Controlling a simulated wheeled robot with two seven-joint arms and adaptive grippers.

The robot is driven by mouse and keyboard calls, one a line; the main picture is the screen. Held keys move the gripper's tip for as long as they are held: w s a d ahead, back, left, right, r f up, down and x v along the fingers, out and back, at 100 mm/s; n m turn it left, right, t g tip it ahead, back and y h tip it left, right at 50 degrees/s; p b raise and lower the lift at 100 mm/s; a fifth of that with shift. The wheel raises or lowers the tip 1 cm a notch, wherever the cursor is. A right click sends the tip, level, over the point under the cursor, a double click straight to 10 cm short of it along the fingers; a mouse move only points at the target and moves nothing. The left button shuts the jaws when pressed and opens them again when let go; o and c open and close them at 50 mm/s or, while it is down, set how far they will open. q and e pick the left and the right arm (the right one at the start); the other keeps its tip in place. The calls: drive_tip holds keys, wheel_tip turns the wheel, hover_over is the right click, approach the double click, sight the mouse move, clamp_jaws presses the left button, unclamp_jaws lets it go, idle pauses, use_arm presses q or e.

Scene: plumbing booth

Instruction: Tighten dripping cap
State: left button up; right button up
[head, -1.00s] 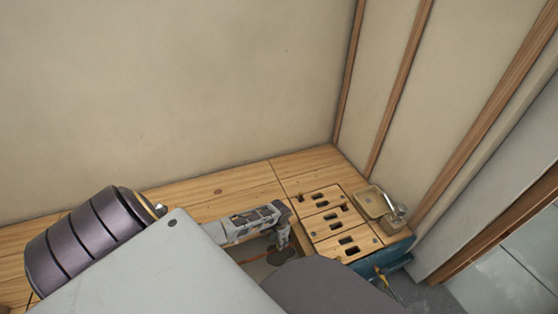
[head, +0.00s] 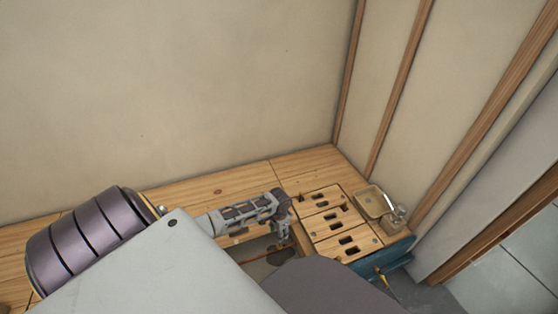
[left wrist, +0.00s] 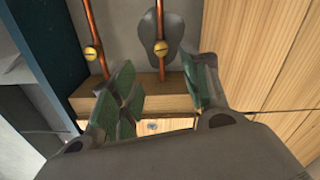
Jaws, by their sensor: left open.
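Two brass slotted caps sit on upright copper pipes in the left wrist view: a left cap (left wrist: 92,53) and a right cap (left wrist: 161,48). A dark grey rounded patch (left wrist: 173,27) lies behind the right cap. My left gripper (left wrist: 158,68) is open and empty, its green-padded fingers apart. The right cap appears between and beyond the fingertips; I see no contact. The left cap is outside the fingers, to the left. In the head view my left gripper (head: 281,230) is over the recess beside the slotted wooden blocks. The caps cannot be made out there. My right gripper is not in view.
A wooden ledge (left wrist: 165,103) runs below the pipes in the left wrist view. In the head view, slotted wooden blocks (head: 323,201) and a shallow tan tray (head: 371,202) stand right of the gripper. Walls close off the back and right.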

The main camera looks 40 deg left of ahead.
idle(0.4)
